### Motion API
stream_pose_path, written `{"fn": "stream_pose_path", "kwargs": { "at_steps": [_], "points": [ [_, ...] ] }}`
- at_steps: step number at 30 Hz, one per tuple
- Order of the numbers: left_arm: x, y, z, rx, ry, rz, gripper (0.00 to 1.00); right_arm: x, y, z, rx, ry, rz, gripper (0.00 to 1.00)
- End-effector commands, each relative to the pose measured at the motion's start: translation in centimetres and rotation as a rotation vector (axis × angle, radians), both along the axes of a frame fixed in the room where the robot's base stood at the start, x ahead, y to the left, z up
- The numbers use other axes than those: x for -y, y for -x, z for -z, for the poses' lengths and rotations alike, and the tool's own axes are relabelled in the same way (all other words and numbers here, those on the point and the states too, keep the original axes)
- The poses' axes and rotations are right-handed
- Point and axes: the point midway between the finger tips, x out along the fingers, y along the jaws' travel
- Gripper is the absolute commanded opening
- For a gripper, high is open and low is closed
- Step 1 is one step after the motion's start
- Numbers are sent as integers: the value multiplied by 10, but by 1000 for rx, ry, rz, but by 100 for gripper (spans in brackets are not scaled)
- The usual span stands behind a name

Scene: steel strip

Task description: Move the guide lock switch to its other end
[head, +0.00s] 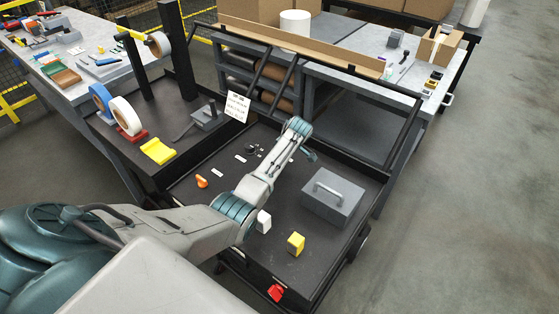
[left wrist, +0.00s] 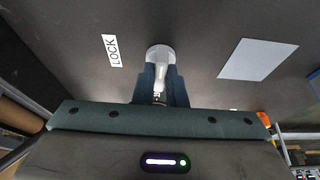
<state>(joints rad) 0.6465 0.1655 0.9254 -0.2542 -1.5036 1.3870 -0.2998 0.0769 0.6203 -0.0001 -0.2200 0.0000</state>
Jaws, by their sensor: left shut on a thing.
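The guide lock switch (left wrist: 161,57) shows in the left wrist view as a pale grey lever on a round base, set in the dark panel. My left gripper (left wrist: 161,84) has its two dark fingers closed on the lever, one on each side, and they hide its lower part. A white label reading LOCK (left wrist: 112,50) lies to the left of the switch, with a gap between them. In the head view my left arm reaches over the panel, and I cannot make out the switch or the fingertips there. My right gripper is not in view.
A blank white plate (left wrist: 252,60) lies right of the switch. On the cart are an orange knob (head: 202,181), a grey block with a handle (head: 335,195), a yellow block (head: 296,243) and a red part (head: 275,293). Raised black rails edge the cart.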

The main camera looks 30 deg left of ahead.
Motion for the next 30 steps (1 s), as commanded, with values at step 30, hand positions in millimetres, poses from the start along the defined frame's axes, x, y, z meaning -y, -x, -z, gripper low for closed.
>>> {"fn": "stream_pose_path", "kwargs": {
  "at_steps": [30],
  "points": [
    [0,0,-1,1,0,-33,33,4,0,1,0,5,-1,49]
  ]
}}
